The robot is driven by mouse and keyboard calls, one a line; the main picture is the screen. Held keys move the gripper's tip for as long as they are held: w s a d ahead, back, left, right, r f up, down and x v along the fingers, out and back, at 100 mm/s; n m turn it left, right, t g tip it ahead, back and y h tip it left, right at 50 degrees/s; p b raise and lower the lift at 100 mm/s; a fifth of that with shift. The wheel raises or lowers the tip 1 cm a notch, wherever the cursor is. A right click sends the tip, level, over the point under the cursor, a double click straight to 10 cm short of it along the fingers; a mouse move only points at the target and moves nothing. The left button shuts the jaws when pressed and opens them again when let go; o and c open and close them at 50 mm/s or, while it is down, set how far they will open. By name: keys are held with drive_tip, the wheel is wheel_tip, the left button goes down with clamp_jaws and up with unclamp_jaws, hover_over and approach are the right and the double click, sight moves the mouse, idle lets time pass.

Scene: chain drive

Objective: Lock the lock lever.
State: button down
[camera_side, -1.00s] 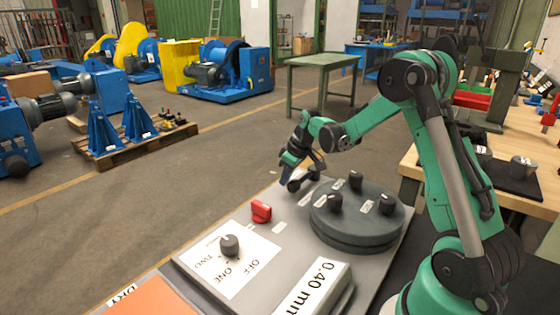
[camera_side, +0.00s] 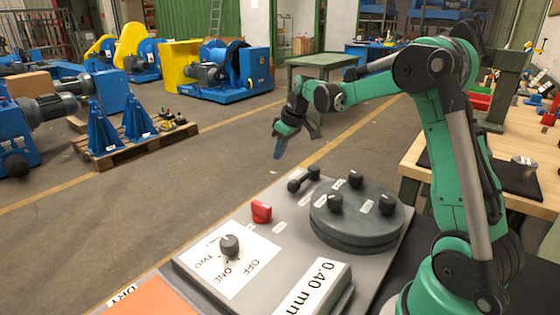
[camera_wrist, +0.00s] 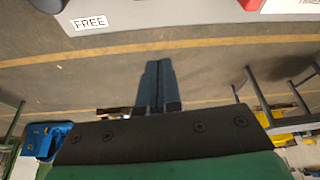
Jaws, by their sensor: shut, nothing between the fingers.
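A black lever (camera_side: 304,180) with a thick knob at each end lies near the far edge of the grey panel (camera_side: 290,220); I take it for the lock lever. Small white labels lie beside it, too small to read in the side view. In the wrist view, a label reading FREE (camera_wrist: 89,23) shows on the panel, with a dark part (camera_wrist: 48,3) cut off above it. My gripper (camera_side: 278,154) is in the air above and to the left of the lever, apart from it, fingers pointing down. In the wrist view its fingers (camera_wrist: 158,80) are together, with nothing between them.
On the panel are a red knob (camera_side: 261,211), a black selector knob (camera_side: 229,245) on a white OFF/ONE/TWO plate, and a round dark turntable (camera_side: 356,225) with black knobs. A block (camera_side: 320,287) marked 0.40 mm stands in front. Air around my gripper is clear.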

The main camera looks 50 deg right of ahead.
drive_tip(key=v, duration=0.3)
drive_tip(key=shift+s+r, duration=0.1)
drive_tip(key=shift+r, duration=0.15)
drive_tip(key=s+a+t, duration=0.1)
drive_tip(key=s+a, duration=0.5)
drive_tip(key=a, duration=0.3)
drive_tip(key=s+a+m+t, duration=0.1)
drive_tip(key=s+a+t, duration=0.1)
drive_tip(key=s+a, duration=0.4)
drive_tip(key=a, duration=0.3)
drive_tip(key=shift+s+a+f, duration=0.2)
drive_tip(key=shift+s+f, duration=0.1)
drive_tip(key=shift+f, duration=0.1)
